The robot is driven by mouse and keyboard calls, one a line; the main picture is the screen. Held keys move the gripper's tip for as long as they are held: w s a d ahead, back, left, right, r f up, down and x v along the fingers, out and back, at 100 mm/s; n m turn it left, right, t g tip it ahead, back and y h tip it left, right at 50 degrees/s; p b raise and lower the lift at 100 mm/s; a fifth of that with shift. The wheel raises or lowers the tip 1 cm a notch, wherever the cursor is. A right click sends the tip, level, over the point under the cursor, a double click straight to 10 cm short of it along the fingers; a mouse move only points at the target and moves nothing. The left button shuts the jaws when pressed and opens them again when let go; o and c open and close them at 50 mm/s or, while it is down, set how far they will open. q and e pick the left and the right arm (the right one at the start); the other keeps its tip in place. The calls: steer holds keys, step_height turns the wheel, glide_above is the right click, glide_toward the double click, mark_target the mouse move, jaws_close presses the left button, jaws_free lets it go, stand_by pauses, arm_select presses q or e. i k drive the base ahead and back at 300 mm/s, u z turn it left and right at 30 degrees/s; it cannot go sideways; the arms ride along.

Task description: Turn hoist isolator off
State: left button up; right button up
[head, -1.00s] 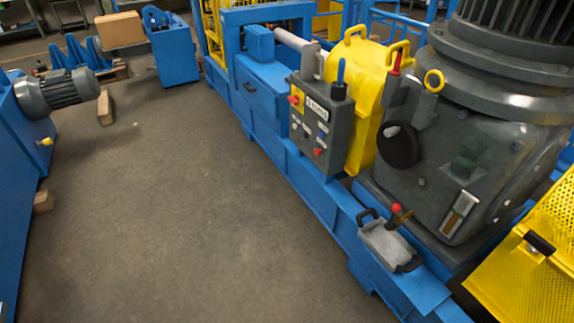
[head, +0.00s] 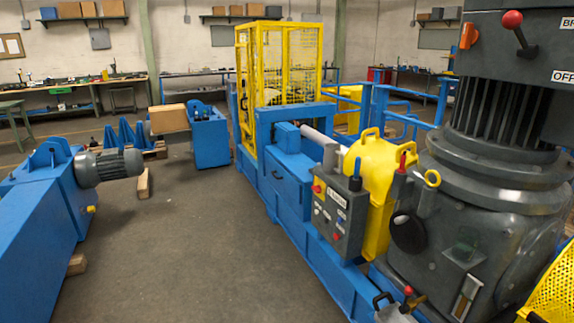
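A dark grey control box (head: 341,214) stands on the blue frame in the middle right, with a red knob on a yellow patch, several small buttons and a white label too small to read. A dark housing (head: 500,30) at the top right carries a lever with a red ball (head: 512,19), an orange part (head: 468,36) and cut-off labels; one reads "OFF". I cannot tell which of these is the hoist isolator, or its position. Neither of my grippers is in view.
A large grey motor and gearbox (head: 465,245) fills the right side. A yellow guard (head: 378,200) stands beside the control box. A blue machine with a grey motor (head: 112,168) is at left. The grey floor (head: 190,250) between is clear. A yellow mesh cage (head: 285,85) stands behind.

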mark_target(317, 189)
steer(key=u, duration=0.85)
steer(key=i, duration=1.8)
steer(key=u, duration=0.15)
steer(key=i, duration=1.85)
steer(key=z, duration=1.55)
steer(key=i, duration=0.75)
steer(key=z, duration=0.6)
